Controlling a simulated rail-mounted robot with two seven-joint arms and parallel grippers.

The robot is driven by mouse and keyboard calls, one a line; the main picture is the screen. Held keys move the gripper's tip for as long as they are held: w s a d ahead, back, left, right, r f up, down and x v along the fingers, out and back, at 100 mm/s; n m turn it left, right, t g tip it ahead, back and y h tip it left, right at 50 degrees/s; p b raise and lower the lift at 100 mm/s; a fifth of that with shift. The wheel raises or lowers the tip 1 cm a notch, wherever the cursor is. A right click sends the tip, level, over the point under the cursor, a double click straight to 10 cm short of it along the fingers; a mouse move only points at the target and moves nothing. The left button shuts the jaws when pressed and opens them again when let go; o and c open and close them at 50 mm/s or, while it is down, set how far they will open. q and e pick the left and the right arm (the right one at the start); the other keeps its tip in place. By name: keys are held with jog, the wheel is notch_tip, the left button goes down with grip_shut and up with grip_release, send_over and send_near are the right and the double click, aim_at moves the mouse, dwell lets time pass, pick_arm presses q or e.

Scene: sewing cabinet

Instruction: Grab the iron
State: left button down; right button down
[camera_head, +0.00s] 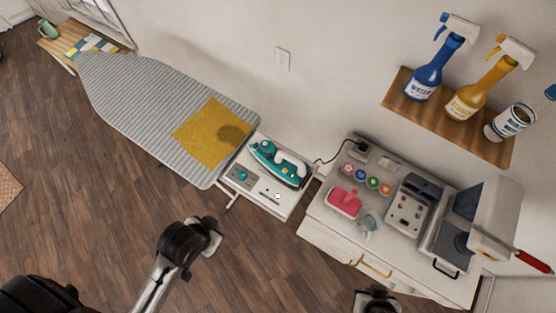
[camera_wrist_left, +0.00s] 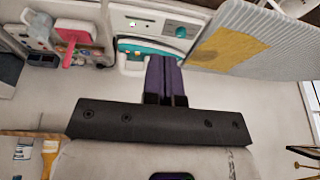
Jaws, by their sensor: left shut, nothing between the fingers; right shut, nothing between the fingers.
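The iron (camera_head: 278,163) is teal and white and sits on a white unit beside the ironing board's right end in the head view. It also shows in the left wrist view (camera_wrist_left: 152,48), upside down at the top and partly hidden by my fingers. My left gripper (camera_wrist_left: 166,60) is shut and empty; its dark purple fingers point toward the iron, and I cannot tell the gap. My right gripper (camera_head: 375,300) is at the bottom edge of the head view, shut and apart from the iron; its fingers are hard to make out.
The ironing board (camera_head: 130,95) carries a yellow cloth (camera_head: 205,135) with a dark mark. A white cabinet (camera_head: 325,245) at the right holds a pink object (camera_head: 344,201) and a sewing machine (camera_head: 455,235). A wall shelf (camera_head: 440,120) holds spray bottles. Floor in front is open.

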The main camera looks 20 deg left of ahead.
pick_arm(q)
jog(key=c, duration=1.8)
grip_release()
jog(key=shift+c, duration=0.2)
jog(key=o, duration=1.1)
jog(key=shift+c, duration=0.2)
jog(key=shift+f, duration=0.1)
